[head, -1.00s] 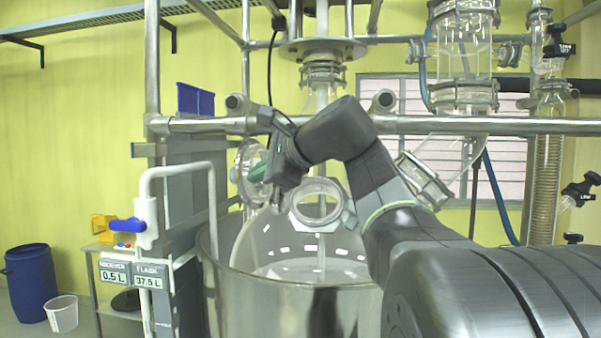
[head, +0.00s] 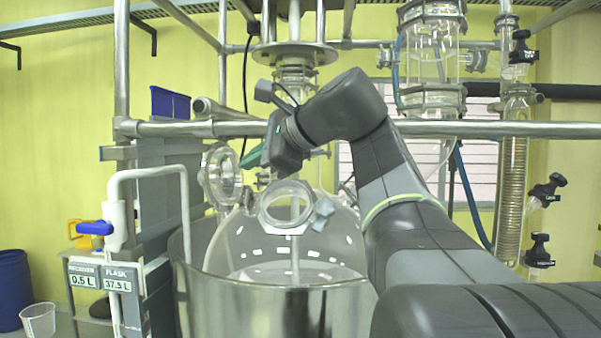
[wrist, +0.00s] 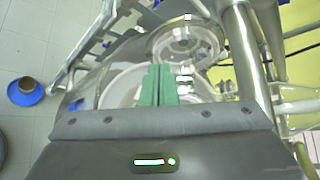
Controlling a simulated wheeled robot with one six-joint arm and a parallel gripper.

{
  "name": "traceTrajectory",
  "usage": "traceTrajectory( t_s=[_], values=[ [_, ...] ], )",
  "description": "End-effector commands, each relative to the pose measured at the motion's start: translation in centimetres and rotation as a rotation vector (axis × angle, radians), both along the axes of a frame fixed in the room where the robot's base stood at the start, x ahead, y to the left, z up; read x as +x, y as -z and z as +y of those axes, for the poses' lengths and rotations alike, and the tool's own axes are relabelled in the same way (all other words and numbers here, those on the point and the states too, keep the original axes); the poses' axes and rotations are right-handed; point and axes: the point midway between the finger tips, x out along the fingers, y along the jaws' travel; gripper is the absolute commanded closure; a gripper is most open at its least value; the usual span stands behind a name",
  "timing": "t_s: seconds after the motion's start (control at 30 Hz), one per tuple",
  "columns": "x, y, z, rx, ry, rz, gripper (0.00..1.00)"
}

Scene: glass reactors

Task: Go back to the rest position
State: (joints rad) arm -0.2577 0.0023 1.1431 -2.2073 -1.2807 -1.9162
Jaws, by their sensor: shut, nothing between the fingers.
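My gripper (head: 256,155) is in front of the reactor in the head view, above and left of the round open glass port (head: 287,207). Its green fingers also show in the wrist view (wrist: 157,85), side by side and closed with nothing between them. The glass vessel (head: 325,245) sits inside a steel bath (head: 270,315) below my gripper. A glass lid ring (head: 219,175) stands just left of the gripper. In the wrist view, a round glass port (wrist: 187,45) lies just beyond the fingertips. I cannot tell whether the fingers touch any glass.
A steel rail (head: 480,129) crosses behind my arm. A blue drum (head: 12,290) and white bucket (head: 38,320) are on the floor. Glass columns (head: 436,50) stand right.

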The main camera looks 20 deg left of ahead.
Motion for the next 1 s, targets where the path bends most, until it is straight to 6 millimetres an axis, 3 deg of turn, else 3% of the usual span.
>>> traceTrajectory(
  t_s=[0.13, 0.4, 0.77, 1.0],
  values=[
    [-1.1, -1.3, -1.8, 0.001, 0.004, -0.003, 1.00],
    [-1.9, -2.1, -2.9, -0.001, 0.000, 0.000, 1.00],
    [-1.8, -2.0, -2.7, -0.001, -0.001, 0.000, 1.00],
    [-0.5, -0.5, -0.6, -0.002, -0.004, 0.004, 1.00]
  ],
)
